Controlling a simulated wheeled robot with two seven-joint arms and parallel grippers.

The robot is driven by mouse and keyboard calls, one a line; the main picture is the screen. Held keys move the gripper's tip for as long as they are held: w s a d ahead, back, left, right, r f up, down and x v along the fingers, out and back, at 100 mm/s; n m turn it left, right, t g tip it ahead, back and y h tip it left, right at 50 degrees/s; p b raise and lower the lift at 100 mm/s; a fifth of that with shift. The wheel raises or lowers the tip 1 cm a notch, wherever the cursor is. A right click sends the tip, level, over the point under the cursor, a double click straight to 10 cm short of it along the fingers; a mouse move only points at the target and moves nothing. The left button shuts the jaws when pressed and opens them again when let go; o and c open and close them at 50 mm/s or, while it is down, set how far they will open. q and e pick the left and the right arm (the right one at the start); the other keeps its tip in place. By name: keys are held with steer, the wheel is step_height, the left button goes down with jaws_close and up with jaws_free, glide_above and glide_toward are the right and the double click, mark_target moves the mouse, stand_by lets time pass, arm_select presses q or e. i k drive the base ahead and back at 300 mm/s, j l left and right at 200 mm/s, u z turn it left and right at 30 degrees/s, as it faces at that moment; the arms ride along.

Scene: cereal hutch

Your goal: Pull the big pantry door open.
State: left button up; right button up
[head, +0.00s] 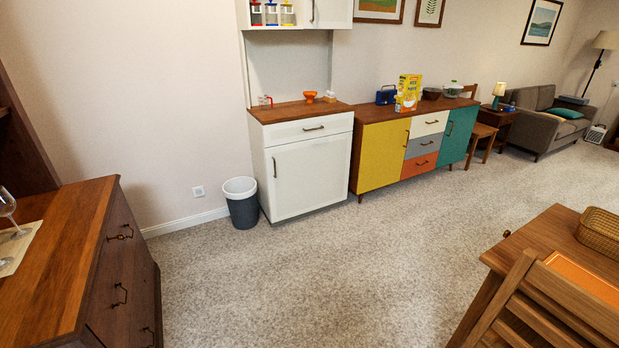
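The white hutch stands against the wall, with a wooden counter (290,112). Its large lower white door (312,175) is closed, with a dark vertical handle (275,167) near its left edge. A shut white drawer (308,129) with a dark handle (313,128) sits above the door. The upper part of the hutch (326,12) is cut off by the top of the picture. I cannot tell for certain that the lower door is the pantry door. Neither of my grippers is in view.
A grey bin (241,203) stands on the floor just left of the hutch. A colourful sideboard (380,157) stands to its right. A wooden dresser (90,260) is at the left, a table (548,235) and chair (545,305) at lower right. Carpet (300,270) before the hutch is clear.

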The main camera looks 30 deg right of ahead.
mark_target(304, 176)
steer(key=i+l+z, duration=0.2)
steer(key=i, duration=0.45)
steer(key=i+l+z, duration=0.2)
steer(key=i, duration=0.5)
